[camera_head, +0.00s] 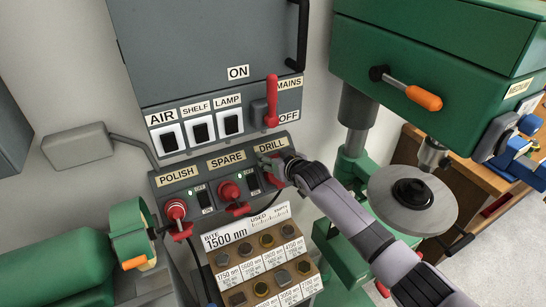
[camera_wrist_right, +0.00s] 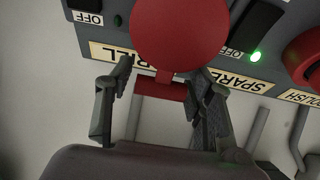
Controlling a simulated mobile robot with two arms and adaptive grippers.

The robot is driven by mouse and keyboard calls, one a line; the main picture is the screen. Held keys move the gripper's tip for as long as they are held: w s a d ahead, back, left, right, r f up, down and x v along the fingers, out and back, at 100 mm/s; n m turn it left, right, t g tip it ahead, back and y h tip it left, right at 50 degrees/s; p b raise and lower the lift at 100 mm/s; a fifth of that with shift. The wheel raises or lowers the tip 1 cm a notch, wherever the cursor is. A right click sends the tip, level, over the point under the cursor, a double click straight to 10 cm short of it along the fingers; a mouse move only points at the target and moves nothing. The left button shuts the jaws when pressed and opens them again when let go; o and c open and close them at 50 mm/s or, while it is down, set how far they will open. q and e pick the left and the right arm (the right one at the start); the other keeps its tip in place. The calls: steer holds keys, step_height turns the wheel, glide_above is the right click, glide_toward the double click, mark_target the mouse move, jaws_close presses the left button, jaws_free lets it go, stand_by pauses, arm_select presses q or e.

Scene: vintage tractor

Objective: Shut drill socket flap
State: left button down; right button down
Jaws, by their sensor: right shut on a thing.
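The DRILL label (camera_head: 270,146) is at the right end of the grey socket panel. The drill socket is mostly hidden behind my right gripper (camera_head: 277,168) in the head view, with a bit of red showing there. In the right wrist view, which is turned upside down, a round red flap (camera_wrist_right: 180,35) is in front of the socket beside the DRILL label. A narrow red tab joins it to a red piece (camera_wrist_right: 165,90) between my right gripper's fingers (camera_wrist_right: 163,75). My right gripper is shut on the red flap part. How far the flap stands from the socket is unclear. My left gripper is out of view.
The spare socket (camera_head: 229,190) and polish socket (camera_head: 176,210) hold red parts to the left. The red mains lever (camera_head: 271,103) is above. A bit rack (camera_head: 262,270) is below, and a green drill press (camera_head: 430,70) is close on the right.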

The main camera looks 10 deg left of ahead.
steer(key=shift+f, duration=0.1)
steer(key=c, duration=1.2)
jaws_free()
steer(key=o, duration=0.5)
steer(key=shift+a, duration=0.1)
steer(key=v, duration=1.2)
